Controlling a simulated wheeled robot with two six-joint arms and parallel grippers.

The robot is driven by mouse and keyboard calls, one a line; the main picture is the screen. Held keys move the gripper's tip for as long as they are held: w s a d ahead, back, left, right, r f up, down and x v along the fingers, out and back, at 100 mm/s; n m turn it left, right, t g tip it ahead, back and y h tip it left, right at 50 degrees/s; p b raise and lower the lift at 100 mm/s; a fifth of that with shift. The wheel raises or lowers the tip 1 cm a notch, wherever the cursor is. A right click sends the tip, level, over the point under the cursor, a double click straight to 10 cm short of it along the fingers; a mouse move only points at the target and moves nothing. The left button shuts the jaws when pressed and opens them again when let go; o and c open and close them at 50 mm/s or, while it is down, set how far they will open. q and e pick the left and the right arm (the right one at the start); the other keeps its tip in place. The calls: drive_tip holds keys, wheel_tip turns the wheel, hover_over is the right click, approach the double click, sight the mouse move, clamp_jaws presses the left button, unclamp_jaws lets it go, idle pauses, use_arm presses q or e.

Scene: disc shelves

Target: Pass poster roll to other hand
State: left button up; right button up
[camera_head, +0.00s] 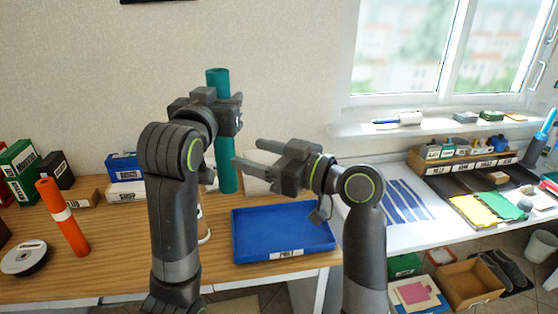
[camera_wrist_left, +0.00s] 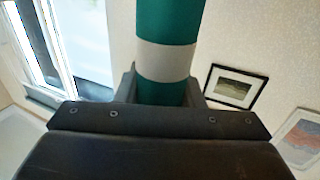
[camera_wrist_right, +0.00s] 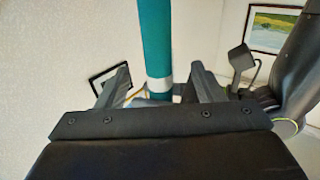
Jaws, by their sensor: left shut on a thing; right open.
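The teal poster roll (camera_head: 226,172) stands nearly upright in the air, above the back of the wooden table. My left gripper (camera_head: 228,112) is shut around its upper part. In the left wrist view the roll (camera_wrist_left: 168,20) shows a white band close to the jaws. My right gripper (camera_head: 247,152) is open, just right of the roll's middle below my left gripper, with its fingers pointing at it. In the right wrist view the roll (camera_wrist_right: 156,40) lines up with the gap between the open fingers. Whether a finger touches it cannot be told.
A blue tray (camera_head: 283,255) lies below my right gripper. An orange roll with a white band (camera_head: 62,217) and a disc stack (camera_head: 24,258) stand at the left, near small boxes (camera_head: 84,198). A white table with coloured sheets (camera_head: 480,211) is at the right.

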sight(231, 147)
drive_tip(key=x, duration=0.6)
drive_tip(key=shift+w+a, duration=0.15)
drive_tip(key=shift+a, duration=0.1)
drive_tip(key=c, duration=1.1)
use_arm(q)
drive_tip(key=o, duration=1.3)
